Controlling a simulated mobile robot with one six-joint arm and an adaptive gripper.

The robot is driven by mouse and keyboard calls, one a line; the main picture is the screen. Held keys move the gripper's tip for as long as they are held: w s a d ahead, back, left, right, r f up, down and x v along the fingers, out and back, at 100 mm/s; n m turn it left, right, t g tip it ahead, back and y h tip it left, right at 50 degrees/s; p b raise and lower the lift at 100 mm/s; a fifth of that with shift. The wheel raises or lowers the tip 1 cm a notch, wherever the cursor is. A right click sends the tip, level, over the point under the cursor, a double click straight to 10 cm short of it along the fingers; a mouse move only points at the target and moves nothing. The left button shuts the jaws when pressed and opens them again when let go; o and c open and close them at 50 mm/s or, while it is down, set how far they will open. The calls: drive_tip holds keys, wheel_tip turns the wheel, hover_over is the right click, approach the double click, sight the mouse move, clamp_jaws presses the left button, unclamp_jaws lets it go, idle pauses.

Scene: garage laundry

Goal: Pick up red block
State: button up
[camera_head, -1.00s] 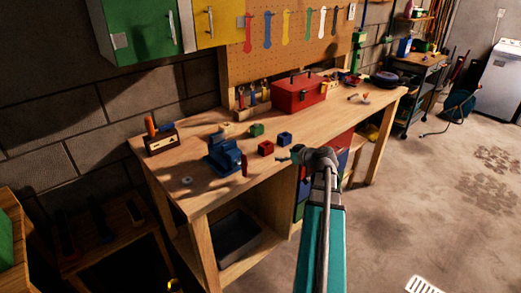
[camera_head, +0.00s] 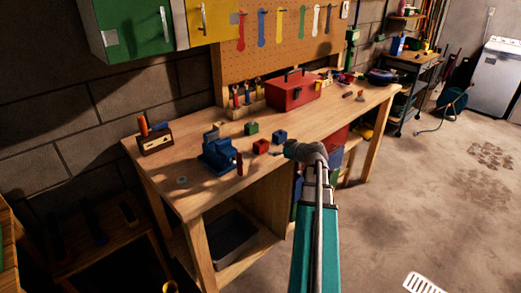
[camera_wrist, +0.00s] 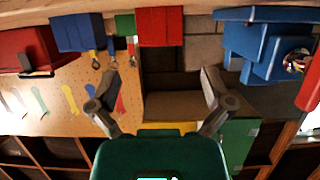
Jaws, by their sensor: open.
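The red block (camera_head: 260,147) sits on the wooden workbench, between the blue vise (camera_head: 218,156) and a blue block (camera_head: 280,136). A green block (camera_head: 251,128) is behind it. My gripper (camera_head: 276,153) is just right of the red block, at the bench's front edge; its fingers are small and partly hidden there. In the wrist view, which looks upside down, my gripper (camera_wrist: 160,72) has its two fingers spread with nothing between them. The red block (camera_wrist: 160,27) shows at the top middle, roughly centred between the fingers and apart from them.
A red toolbox (camera_head: 293,90) and a screwdriver rack stand behind. A wooden tool holder (camera_head: 155,143) is at the bench's left end. The bench's front left is mostly clear.

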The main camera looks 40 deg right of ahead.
sight(264, 146)
drive_tip(key=shift+b+x, duration=0.6)
drive_tip(key=shift+x, duration=1.7)
drive_tip(key=shift+w, duration=0.1)
drive_tip(key=shift+b+x, duration=0.85)
drive_tip(key=shift+x, duration=1.7)
drive_tip(key=c, duration=1)
